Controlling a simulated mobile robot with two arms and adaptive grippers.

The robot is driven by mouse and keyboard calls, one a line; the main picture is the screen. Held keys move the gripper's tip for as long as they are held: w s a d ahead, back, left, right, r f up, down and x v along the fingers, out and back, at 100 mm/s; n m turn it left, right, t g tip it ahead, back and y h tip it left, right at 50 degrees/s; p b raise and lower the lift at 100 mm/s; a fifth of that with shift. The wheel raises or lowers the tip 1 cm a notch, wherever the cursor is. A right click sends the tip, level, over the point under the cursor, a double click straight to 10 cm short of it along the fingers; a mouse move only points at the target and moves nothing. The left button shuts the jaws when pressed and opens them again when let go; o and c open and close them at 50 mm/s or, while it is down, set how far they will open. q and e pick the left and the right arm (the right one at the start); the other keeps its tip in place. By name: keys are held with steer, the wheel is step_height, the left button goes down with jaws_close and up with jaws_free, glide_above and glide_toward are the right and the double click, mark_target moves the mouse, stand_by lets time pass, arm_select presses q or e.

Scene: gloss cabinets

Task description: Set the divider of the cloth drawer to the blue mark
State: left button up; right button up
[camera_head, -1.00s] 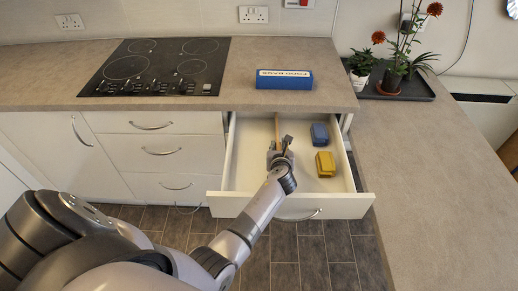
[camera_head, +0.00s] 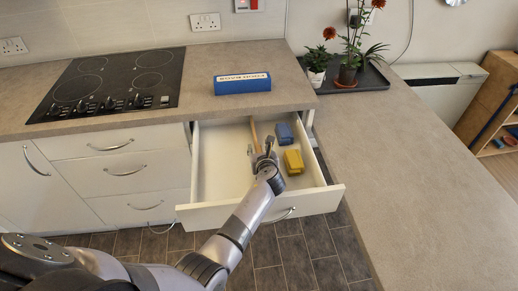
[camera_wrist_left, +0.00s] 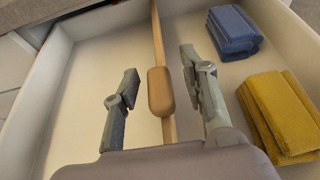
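The open white drawer (camera_head: 220,210) holds a wooden divider (camera_head: 254,134) that runs front to back. In the left wrist view the divider (camera_wrist_left: 157,35) carries a rounded wooden knob (camera_wrist_left: 160,91). A folded blue cloth (camera_head: 284,134) and a folded yellow cloth (camera_head: 293,161) lie to the right of the divider. My left gripper (camera_head: 262,152) is over the drawer. In the left wrist view its fingers (camera_wrist_left: 160,88) are spread on either side of the knob, with gaps and no contact visible. I see no blue mark on the drawer. My right gripper is not in view.
A blue labelled box (camera_head: 242,84) stands on the counter behind the drawer. A black hob (camera_head: 115,82) is to its left. Potted plants stand on a dark tray (camera_head: 372,78) at the back right. The right counter (camera_head: 390,150) is clear.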

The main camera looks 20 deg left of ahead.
arm_select(q)
steer(key=shift+d, duration=0.1)
steer(key=v, duration=1.2)
steer(key=shift+r, duration=0.15)
